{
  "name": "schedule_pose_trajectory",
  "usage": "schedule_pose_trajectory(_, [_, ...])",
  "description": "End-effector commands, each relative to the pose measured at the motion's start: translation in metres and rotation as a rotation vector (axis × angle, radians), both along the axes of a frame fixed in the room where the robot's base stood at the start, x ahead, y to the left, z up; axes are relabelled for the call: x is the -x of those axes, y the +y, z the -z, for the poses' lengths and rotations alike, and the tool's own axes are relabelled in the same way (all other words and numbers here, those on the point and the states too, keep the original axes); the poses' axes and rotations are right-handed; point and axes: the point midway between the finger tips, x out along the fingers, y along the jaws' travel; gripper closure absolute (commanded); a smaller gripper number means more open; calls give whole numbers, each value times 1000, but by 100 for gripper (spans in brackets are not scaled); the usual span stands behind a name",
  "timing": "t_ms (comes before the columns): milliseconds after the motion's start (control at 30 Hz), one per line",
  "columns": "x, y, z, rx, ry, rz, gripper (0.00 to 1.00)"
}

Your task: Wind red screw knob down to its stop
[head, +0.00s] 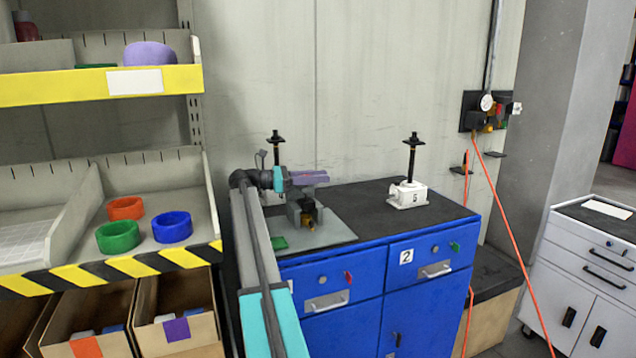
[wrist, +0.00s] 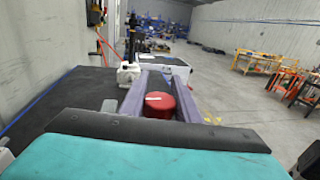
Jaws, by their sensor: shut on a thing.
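The red screw knob (wrist: 160,105) shows in the wrist view as a round red cap with a small white mark on top. It sits between the two purple fingers of my gripper (wrist: 162,84), which are shut on it. In the head view my gripper (head: 312,178) reaches level over the cabinet top from the left. The knob is hidden there behind the fingers. Below the gripper, a dark grey block with a yellowish part (head: 309,222) stands on a grey plate (head: 338,233). How far the screw is wound cannot be seen.
A white jack marked 6 (head: 408,194) with a tall black screw stands to the right on the dark top of the blue cabinet (head: 430,290). Another black screw post (head: 275,147) rises behind my arm. A shelf (head: 150,195) with coloured rings is at left.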

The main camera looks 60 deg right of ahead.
Motion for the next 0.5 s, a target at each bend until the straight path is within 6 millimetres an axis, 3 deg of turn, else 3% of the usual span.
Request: schedule_pose_trajectory(500, [-1,1,-11,7,2,98,94])
